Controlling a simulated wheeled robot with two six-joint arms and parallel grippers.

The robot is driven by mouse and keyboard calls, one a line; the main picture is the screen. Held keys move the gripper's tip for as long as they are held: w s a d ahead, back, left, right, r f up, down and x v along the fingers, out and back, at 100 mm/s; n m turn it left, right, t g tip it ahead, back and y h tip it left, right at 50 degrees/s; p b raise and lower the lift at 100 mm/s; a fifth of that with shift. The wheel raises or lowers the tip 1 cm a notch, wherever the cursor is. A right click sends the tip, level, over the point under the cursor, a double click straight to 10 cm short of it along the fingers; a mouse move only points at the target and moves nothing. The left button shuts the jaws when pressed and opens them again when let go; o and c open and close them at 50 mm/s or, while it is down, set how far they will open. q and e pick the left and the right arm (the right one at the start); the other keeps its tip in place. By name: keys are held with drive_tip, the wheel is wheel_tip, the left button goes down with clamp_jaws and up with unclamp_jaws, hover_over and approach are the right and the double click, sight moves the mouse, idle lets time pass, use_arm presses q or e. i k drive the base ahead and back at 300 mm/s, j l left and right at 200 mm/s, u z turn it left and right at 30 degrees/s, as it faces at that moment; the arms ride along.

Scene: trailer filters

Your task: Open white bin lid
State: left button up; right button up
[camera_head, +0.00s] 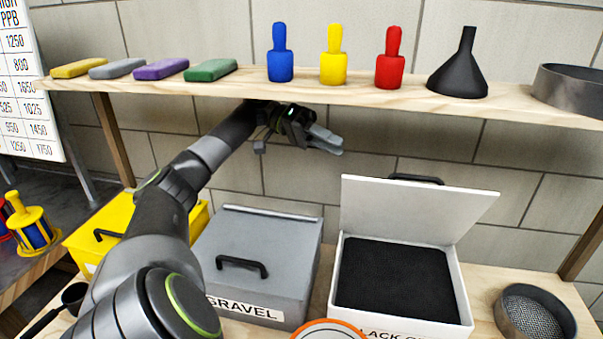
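The white bin (460,300) stands on the lower bench, right of centre, full of black granular material (396,280). Its white lid (410,208) is raised and leans upright at the back, with a dark handle (416,178) showing behind its top edge. My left gripper (328,139) is up and to the left of the lid, just below the upper shelf, apart from the lid. Its grey fingers point right and look close together; whether they are open or shut is unclear. No object shows in them. My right gripper is out of view.
A grey bin marked GRAVEL (255,248) and a yellow bin (97,228), partly behind my arm, have shut lids. A wooden shelf (355,97) overhead bears colored blocks, bottles and a black funnel (462,68). A round sieve (535,312) lies at the right.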

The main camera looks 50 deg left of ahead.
sight(440, 214)
drive_tip(key=k+l, duration=0.75)
drive_tip(key=k, duration=0.4)
